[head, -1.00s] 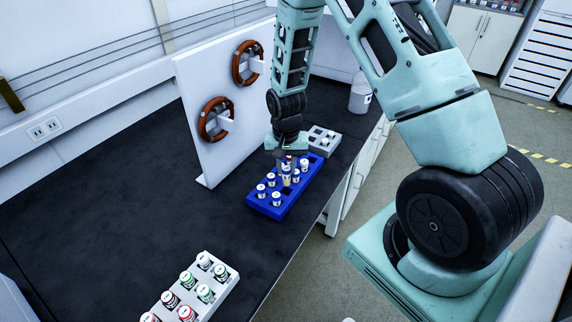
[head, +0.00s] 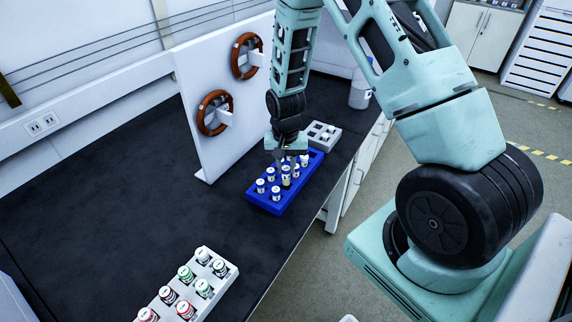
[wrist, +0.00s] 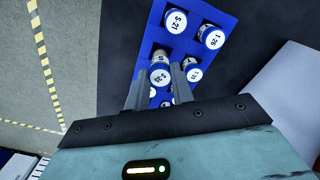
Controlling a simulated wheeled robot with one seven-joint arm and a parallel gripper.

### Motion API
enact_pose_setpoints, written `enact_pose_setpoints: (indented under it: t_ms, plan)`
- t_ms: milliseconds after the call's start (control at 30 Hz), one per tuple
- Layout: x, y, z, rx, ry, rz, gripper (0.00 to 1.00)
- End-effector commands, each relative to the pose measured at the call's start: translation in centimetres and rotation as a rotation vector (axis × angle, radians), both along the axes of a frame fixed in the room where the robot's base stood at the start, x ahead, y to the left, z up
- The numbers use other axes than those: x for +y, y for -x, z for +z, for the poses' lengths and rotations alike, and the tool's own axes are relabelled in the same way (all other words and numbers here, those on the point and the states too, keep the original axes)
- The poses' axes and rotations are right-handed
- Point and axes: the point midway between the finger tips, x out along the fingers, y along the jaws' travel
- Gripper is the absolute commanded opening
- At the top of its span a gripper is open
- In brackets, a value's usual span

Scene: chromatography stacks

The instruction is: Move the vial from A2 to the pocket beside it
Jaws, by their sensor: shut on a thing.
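The blue rack (head: 265,208) stands on the dark bench and holds several white-capped vials. My gripper (head: 284,162) points down over the middle to far part of this rack. In the wrist view my gripper (wrist: 161,72) has its two fingers on either side of a white-and-blue-capped vial (wrist: 160,75) and is shut on it. Its lower end is hidden, so I cannot tell whether it is clear of its pocket. Vials marked S 21 (wrist: 176,20) and 26 (wrist: 212,37) stand farther along the rack. Another vial (wrist: 193,72) is close beside the right finger. Pocket labels are not readable.
A grey rack (head: 322,136) stands just behind the blue one. A white panel with brown rings (head: 205,160) rises to the left. A white rack (head: 230,282) of colour-capped vials is at the near edge. The bench (head: 110,200) between is clear.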

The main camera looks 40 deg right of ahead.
Motion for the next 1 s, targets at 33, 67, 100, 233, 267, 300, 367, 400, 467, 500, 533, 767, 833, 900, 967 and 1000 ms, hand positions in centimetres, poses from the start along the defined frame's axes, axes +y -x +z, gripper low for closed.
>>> enact_pose_setpoints:
  t_ms: [33, 67, 100, 233, 267, 300, 367, 400, 467, 500, 533, 767, 833, 900, 967, 1000]
  plan:
    - [0.0, 0.0, 0.0, 0.000, 0.000, 0.000, 0.02]
    - [0.0, 0.0, 0.0, 0.000, 0.000, 0.000, 0.02]
    - [0.0, 0.0, 0.0, 0.000, 0.000, 0.000, 0.02]
    - [0.0, 0.0, 0.0, 0.000, 0.000, 0.000, 0.02]
    - [0.0, 0.0, 0.0, 0.000, 0.000, 0.000, 0.02]
    - [0.0, 0.0, -0.1, 0.000, 0.000, 0.000, 0.02]
    - [0.0, 0.0, -0.2, 0.000, 0.000, 0.000, 0.02]
    - [0.0, 0.0, -0.3, 0.000, 0.000, 0.000, 0.02]
    - [0.0, 0.0, -0.6, 0.000, 0.000, 0.000, 0.02]
    - [0.0, 0.0, -0.7, 0.000, 0.000, 0.000, 0.02]
    - [0.0, 0.0, -0.8, 0.000, 0.000, 0.000, 0.02]
    - [0.0, 0.0, -1.6, 0.000, 0.000, 0.000, 0.02]
    - [0.0, 0.0, -1.8, -0.001, 0.001, 0.000, 0.02]
    - [0.0, 0.0, -2.0, -0.001, 0.001, 0.000, 0.02]
    - [0.0, 0.0, -2.2, -0.001, 0.001, 0.000, 0.02]
    - [0.0, 0.0, -2.3, -0.001, 0.001, 0.000, 0.02]
